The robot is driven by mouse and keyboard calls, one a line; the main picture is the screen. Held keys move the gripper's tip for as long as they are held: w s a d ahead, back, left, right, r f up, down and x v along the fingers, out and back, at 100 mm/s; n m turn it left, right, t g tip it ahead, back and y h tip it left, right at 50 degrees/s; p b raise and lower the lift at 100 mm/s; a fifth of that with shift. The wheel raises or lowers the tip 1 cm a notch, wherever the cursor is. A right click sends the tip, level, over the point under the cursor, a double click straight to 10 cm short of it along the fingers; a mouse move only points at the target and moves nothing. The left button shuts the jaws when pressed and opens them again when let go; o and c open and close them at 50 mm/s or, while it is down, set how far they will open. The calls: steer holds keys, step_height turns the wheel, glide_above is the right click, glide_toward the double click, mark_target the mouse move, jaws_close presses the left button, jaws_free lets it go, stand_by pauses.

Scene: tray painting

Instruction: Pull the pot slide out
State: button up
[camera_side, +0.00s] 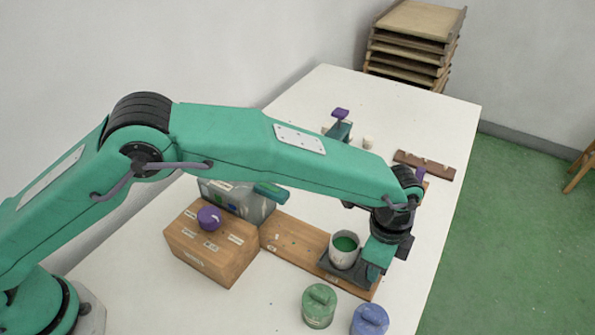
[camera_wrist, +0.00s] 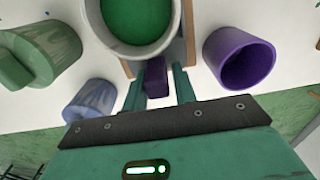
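The white pot of green paint (camera_side: 344,250) stands upright on a dark slide plate (camera_side: 353,275) at the right end of a wooden track (camera_side: 290,241). In the wrist view the pot (camera_wrist: 177,15) is at the top centre. A small purple handle (camera_wrist: 157,80) projects from the slide below the pot. My gripper (camera_wrist: 158,84) is open with one finger on each side of this handle, and narrow gaps seem to show. In the side view my gripper (camera_side: 376,262) is low beside the pot; the handle is hidden there.
A green lidded pot (camera_side: 319,306) and a blue lidded pot (camera_side: 369,320) stand close in front. A purple cup (camera_wrist: 240,57) stands right of the slide in the wrist view. A wooden box with a purple knob (camera_side: 210,217) stands at the track's left end. White table lies around.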

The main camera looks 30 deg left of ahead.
steer(key=shift+o, duration=1.1)
steer(key=shift+a, duration=0.1)
steer(key=shift+r, duration=3.9)
